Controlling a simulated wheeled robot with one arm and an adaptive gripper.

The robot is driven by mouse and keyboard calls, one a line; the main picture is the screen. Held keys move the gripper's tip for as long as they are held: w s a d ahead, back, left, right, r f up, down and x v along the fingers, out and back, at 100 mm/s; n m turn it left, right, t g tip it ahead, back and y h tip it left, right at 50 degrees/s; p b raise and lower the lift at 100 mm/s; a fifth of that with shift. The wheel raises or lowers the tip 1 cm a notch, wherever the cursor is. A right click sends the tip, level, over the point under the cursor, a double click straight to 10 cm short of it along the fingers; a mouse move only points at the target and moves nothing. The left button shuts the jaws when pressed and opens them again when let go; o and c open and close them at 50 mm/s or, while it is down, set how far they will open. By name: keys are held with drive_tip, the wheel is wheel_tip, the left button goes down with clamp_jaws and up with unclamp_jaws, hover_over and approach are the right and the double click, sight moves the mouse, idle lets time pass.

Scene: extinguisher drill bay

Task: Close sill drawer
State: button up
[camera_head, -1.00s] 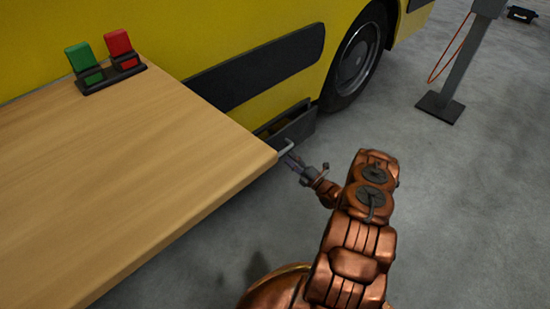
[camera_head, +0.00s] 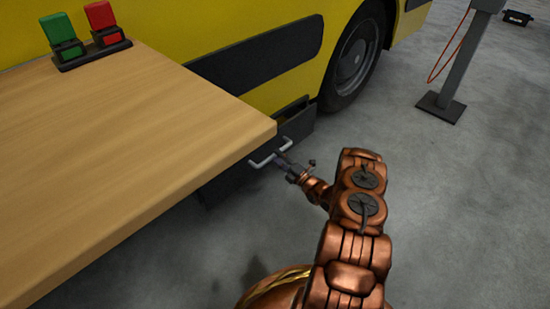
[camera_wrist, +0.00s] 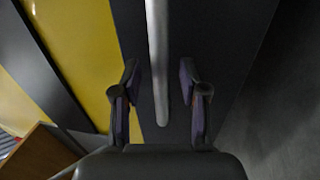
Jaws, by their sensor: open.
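The sill drawer (camera_head: 297,130) is dark grey and sits low on the yellow vehicle, appearing to stand out from its side. The wooden table hides part of it. Its pale bar handle (camera_head: 262,160) shows just past the table corner. My gripper (camera_head: 283,160) is at the right end of the handle. In the wrist view, the handle (camera_wrist: 157,55) runs between the two spread fingers of my gripper (camera_wrist: 160,98), with a gap on both sides. The dark drawer front (camera_wrist: 215,45) lies behind it.
The wooden table (camera_head: 130,150) fills the left, its corner close to my gripper. A green block (camera_head: 62,35) and a red block (camera_head: 104,22) stand in a black holder on it. A grey post (camera_head: 455,70) stands at the right.

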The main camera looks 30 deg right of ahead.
drive_tip(key=shift+x, duration=1)
clamp_jaws()
